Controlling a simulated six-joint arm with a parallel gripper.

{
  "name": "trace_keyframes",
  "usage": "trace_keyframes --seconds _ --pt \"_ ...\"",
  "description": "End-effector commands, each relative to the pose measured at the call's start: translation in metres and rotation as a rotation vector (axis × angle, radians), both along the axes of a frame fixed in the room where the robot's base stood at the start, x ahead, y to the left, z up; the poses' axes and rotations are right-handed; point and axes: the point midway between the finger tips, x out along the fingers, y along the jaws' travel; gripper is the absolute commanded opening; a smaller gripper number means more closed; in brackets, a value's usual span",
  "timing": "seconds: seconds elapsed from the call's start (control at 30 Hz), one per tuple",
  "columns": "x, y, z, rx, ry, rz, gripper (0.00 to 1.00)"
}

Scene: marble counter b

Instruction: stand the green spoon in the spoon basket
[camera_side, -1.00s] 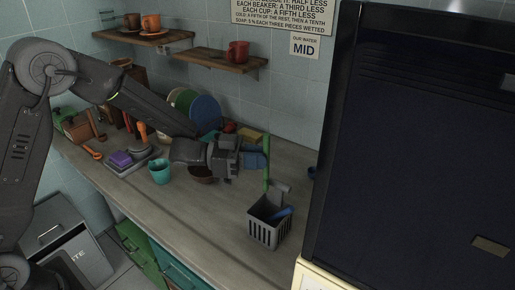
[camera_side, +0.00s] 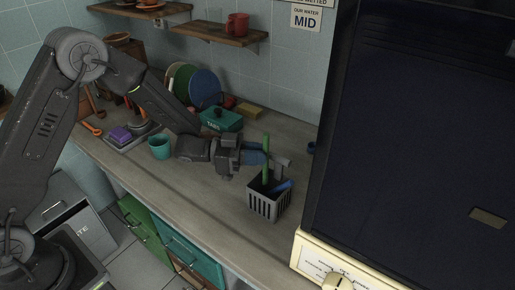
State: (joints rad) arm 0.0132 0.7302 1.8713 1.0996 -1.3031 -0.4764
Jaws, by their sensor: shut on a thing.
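The green spoon (camera_side: 267,150) is upright, and my gripper (camera_side: 262,156) is shut on it. The spoon's lower end reaches down to the spoon basket (camera_side: 266,207) at its back left. I cannot tell how far inside the rim that end is. The basket is grey with slotted walls and stands on the counter. A blue utensil (camera_side: 283,187) leans in it, and a grey handle-like piece (camera_side: 281,164) rises at its back. My gripper is just above and behind the basket.
A teal cup (camera_side: 160,147) stands left of my gripper. A green box (camera_side: 221,119) and a yellow sponge (camera_side: 250,112) lie behind it. A large dark appliance (camera_side: 420,130) closes off the right. The counter (camera_side: 190,190) in front is clear.

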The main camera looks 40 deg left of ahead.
Motion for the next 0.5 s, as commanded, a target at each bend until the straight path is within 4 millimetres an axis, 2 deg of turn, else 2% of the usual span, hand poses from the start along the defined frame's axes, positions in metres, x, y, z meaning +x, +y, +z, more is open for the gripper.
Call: trace_keyframes --seconds 0.37,0.4,0.5 --pt "0.0001 0.0001 -0.0021 0.000 -0.001 0.000 0.00" --pt "0.0001 0.0001 -0.0021 0.000 -0.001 0.000 0.17" --pt "0.0000 0.0000 -0.0021 0.000 -0.001 0.000 0.27"
